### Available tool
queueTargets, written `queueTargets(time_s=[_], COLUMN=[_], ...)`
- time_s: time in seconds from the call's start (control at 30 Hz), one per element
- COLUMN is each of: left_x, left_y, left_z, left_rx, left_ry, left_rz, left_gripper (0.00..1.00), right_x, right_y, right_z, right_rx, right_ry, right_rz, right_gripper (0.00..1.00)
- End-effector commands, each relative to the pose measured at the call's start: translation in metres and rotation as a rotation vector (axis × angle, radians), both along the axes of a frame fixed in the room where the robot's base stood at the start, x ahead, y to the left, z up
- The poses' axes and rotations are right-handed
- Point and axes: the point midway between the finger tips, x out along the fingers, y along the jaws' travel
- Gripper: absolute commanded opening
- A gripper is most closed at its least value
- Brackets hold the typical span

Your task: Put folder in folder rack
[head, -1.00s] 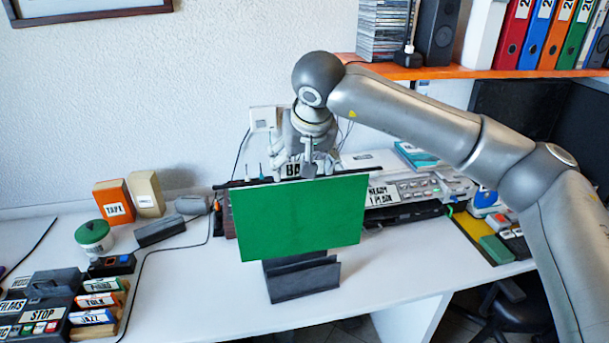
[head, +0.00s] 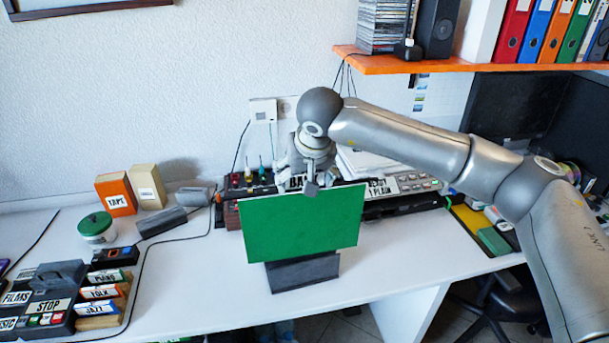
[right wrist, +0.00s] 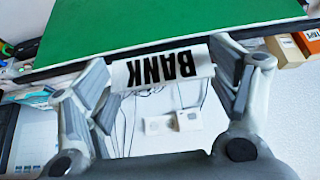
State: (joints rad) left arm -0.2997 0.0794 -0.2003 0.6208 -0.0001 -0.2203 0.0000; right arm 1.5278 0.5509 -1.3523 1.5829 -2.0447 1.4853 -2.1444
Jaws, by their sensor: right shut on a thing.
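The green folder (head: 300,225) hangs from my right gripper (head: 312,186), which is shut on its top edge. In the right wrist view, the gripper (right wrist: 165,72) has its fingers on either side of the folder's white tab marked BANK, and the green face (right wrist: 150,22) lies beyond. The dark grey folder rack (head: 303,273) stands on the desk directly below and behind the folder in the head view. The folder hides the upper part of the rack, so I cannot tell whether its lower edge is inside a slot. My left gripper is not in view.
A long control panel (head: 410,190) stands behind the folder. A green-lidded jar (head: 96,228), boxes (head: 116,197) and dark disc holders (head: 45,300) are at the left. An orange shelf (head: 430,66) hangs at upper right. The desk front (head: 200,300) is mostly clear.

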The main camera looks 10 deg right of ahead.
Motion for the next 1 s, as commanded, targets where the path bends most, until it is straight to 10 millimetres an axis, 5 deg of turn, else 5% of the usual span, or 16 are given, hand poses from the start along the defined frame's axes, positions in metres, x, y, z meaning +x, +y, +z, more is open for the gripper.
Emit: queueTargets(time_s=[0.27, 0.3, 0.43, 0.8, 1.0], left_x=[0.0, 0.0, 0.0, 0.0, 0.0], left_y=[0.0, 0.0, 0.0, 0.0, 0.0], left_z=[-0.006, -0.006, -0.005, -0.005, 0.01], left_rx=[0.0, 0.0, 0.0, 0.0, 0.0], left_ry=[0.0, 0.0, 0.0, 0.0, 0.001], left_rz=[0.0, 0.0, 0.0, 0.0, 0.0], left_gripper=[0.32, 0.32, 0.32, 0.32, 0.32], right_x=[0.0, 0.0, 0.0, 0.0, 0.0], right_y=[0.0, 0.0, 0.0, 0.0, 0.0], right_z=[-0.005, -0.006, -0.005, -0.005, 0.011], right_rx=[0.001, 0.0, 0.0, 0.0, 0.0], right_ry=[-0.002, -0.001, -0.001, 0.0, 0.0], right_rz=[0.0, -0.001, -0.001, -0.001, 0.0], right_gripper=[0.26, 0.83, 1.0, 1.0, 1.0])
